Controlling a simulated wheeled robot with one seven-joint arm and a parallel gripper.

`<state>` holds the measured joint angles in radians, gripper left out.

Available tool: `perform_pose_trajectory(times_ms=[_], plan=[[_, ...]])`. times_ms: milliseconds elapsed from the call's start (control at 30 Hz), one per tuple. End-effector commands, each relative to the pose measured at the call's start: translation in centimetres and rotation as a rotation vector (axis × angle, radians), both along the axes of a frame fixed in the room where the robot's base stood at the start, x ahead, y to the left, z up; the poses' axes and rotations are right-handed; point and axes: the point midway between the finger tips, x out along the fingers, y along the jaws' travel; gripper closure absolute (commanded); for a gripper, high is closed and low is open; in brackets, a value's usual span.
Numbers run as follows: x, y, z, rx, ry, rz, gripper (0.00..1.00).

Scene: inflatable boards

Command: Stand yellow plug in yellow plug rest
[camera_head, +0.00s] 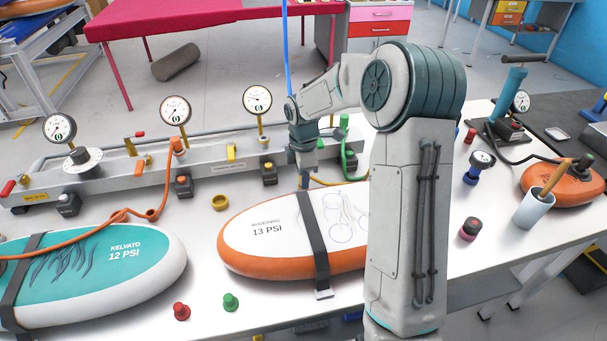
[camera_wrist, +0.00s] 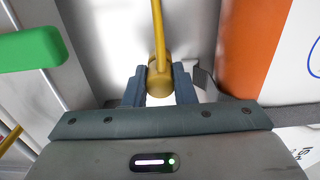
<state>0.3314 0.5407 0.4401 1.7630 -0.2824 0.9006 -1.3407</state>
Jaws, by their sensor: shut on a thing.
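My gripper (camera_wrist: 158,92) is shut on the yellow plug (camera_wrist: 158,72), with its yellow hose running up from it in the wrist view. In the head view my gripper (camera_head: 304,182) points down between the metal rail and the white-and-orange board, and the yellow hose (camera_head: 325,183) shows beside it. The plug itself is mostly hidden there. A dark block with a yellow top (camera_head: 269,172), which looks like the yellow plug rest, stands at the rail's front, left of my gripper. It looks empty. The plug is apart from it.
The white-and-orange board (camera_head: 290,228) lies close in front of my gripper. The rail (camera_head: 110,180) with gauges and valves runs behind. A green handle (camera_wrist: 30,48) is near in the wrist view.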

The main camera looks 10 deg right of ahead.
Motion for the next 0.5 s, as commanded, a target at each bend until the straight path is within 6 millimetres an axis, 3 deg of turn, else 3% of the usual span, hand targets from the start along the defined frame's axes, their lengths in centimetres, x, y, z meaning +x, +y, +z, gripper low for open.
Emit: perform_pose_trajectory(times_ms=[100, 133, 200, 500], plan=[[-0.01, 0.0, -0.36, 0.0, 0.0, 0.0, 1.0], [0.0, 0.0, -0.3, 0.0, 0.0, 0.0, 0.71], [0.0, 0.0, -0.27, 0.0, 0.0, 0.0, 0.51], [0.0, -0.01, -0.17, 0.0, 0.0, 0.0, 0.51]])
